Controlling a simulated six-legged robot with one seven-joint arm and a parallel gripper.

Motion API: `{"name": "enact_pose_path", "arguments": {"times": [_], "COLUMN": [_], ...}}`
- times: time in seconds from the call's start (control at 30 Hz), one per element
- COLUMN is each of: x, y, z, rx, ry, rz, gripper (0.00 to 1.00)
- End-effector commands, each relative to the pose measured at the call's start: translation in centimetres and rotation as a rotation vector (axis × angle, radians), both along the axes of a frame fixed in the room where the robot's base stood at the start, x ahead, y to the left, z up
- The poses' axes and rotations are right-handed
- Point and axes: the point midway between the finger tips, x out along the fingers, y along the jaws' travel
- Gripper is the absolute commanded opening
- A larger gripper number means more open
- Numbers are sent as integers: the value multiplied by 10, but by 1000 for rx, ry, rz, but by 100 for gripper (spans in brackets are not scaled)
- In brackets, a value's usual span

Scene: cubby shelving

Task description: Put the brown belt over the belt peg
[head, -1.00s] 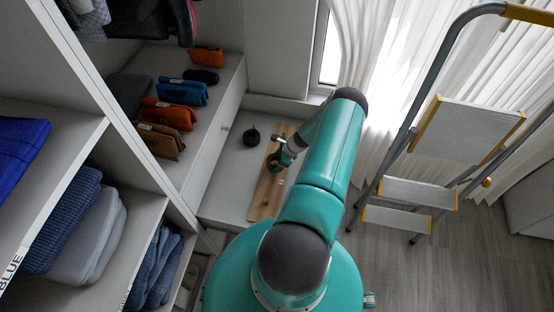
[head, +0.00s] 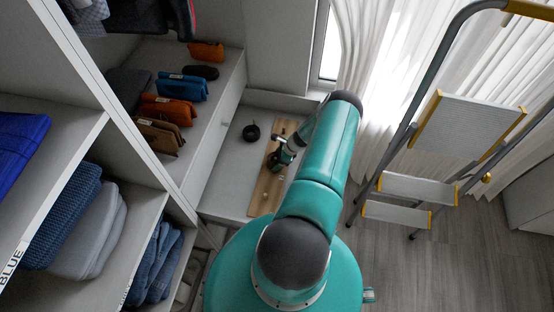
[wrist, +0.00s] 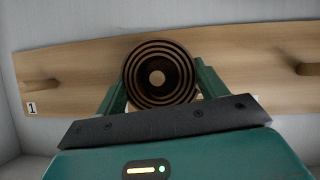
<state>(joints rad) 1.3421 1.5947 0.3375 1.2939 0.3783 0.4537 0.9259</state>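The brown belt (wrist: 160,56) is a round coil of dark and tan rings. In the wrist view it sits between the two green fingers of my gripper (wrist: 161,88), which press on its sides. A wooden peg board (wrist: 80,62) stands behind it. A peg (wrist: 40,85) with a label "1" sticks out at the left, and another peg (wrist: 308,69) shows at the right edge. The coil's centre is tan; I cannot tell whether board or a peg shows there. In the head view my gripper (head: 281,158) is over the board (head: 266,190).
A black coil (head: 251,132) lies on the white surface left of the board. Pouches (head: 180,87) line a ledge at the left. Shelves with folded clothes (head: 65,215) stand nearer. A stepladder (head: 465,125) and curtains are at the right.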

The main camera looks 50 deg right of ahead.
Motion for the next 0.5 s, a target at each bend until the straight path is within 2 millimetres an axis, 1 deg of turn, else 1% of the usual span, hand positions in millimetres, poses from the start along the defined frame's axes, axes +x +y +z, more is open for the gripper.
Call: {"name": "enact_pose_path", "arguments": {"times": [0.03, 0.1, 0.13, 0.4, 0.5], "x": [0, 0, 0, 0, -2], "y": [0, 0, 0, 0, -2], "z": [0, 0, 0, 0, 5], "rx": [0, 0, 0, 0, -1], "ry": [0, 0, 0, 0, 0], "rz": [0, 0, 0, 0, -1], "gripper": [79, 93, 97, 97, 97]}}
